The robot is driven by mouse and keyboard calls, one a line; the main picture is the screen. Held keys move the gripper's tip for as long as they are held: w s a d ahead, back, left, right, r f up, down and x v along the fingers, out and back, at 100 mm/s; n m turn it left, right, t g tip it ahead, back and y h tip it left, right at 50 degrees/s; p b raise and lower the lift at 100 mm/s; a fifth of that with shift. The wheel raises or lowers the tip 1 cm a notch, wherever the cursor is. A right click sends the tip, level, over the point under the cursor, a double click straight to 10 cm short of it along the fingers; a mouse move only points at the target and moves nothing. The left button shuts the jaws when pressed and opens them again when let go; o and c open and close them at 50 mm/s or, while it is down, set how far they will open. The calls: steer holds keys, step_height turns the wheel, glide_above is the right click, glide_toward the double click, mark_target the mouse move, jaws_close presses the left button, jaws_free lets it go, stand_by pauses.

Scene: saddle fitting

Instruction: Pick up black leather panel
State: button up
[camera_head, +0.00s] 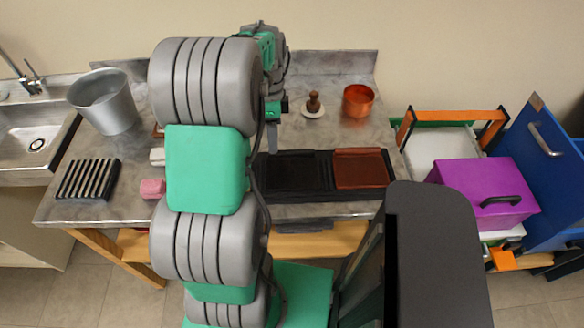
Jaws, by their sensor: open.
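A black leather panel (292,172) appears to lie flat in the left part of a black two-part tray (350,195) on the grey counter. Its left end is partly hidden by my arm. A reddish-brown panel (361,168) lies in the right part of the tray.
A striped rack (88,180), a pink block (152,188) and a metal bucket (104,103) stand to the left. A wooden-handled tool on a white dish (313,106) and a copper pot (358,101) stand behind the tray. A purple box (480,190) is right of the counter (330,140).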

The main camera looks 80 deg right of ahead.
mark_target(292, 169)
steer(key=f, duration=0.2)
steer(key=a+f, duration=0.1)
steer(key=f, duration=0.1)
steer(key=shift+s+p, duration=0.15)
steer(key=shift+p, duration=0.2)
steer(key=shift+c, duration=0.5)
jaws_close()
